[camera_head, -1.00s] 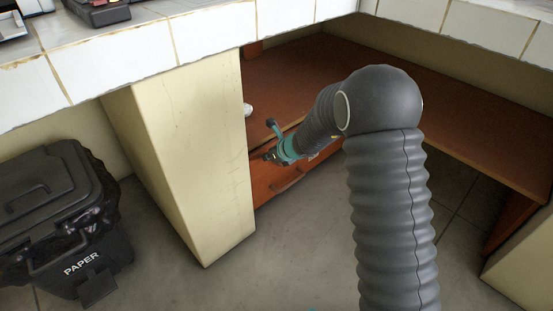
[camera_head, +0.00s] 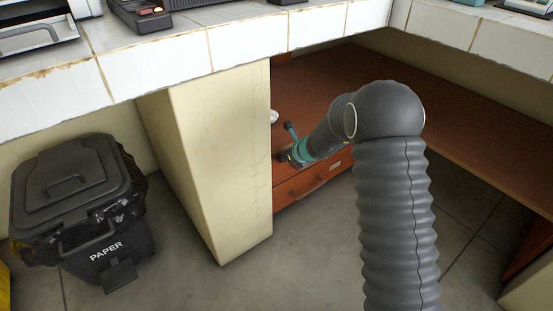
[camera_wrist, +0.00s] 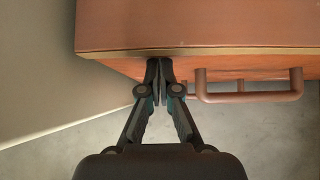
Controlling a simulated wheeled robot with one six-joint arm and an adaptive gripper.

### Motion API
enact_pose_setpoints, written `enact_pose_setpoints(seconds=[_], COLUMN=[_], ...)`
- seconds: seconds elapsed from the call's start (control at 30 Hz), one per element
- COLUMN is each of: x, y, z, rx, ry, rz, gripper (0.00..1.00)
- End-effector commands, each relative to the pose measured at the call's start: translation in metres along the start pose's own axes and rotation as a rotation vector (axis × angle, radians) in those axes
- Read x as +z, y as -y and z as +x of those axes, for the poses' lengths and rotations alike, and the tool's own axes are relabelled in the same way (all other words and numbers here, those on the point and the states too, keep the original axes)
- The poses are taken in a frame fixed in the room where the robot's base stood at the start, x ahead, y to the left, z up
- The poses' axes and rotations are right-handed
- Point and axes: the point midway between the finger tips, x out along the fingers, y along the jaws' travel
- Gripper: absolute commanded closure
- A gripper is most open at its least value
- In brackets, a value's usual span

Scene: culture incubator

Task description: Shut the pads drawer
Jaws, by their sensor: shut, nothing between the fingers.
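A reddish-brown wooden drawer unit (camera_head: 290,203) stands under the counter, right of the cream panel. I cannot read which one is the pads drawer.
The cream panel (camera_head: 215,160) stands close on the left of the drawers. A black paper bin (camera_head: 75,205) is further left. The tiled counter (camera_head: 240,45) overhangs above. A brown wooden surface (camera_head: 430,135) extends right, with grey floor clear in front.

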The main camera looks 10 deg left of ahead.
Motion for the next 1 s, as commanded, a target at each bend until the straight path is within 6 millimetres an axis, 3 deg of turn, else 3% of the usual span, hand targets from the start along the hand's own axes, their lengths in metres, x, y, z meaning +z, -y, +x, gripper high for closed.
enact_pose_setpoints(seconds=[0.03, 0.33, 0.57, 0.63, 1.0], x=[0.008, 0.007, -0.014, -0.023, -0.022], y=[0.001, 0.0, 0.002, 0.003, 0.007], z=[0.002, 0.002, -0.014, -0.022, -0.103], rx=[-0.004, -0.003, -0.001, 0.0, -0.004], ry=[0.014, 0.016, 0.012, 0.009, 0.007], rz=[0.0, 0.001, 0.0, -0.001, 0.003], gripper=[1.0, 1.0, 1.0, 1.0, 1.0])
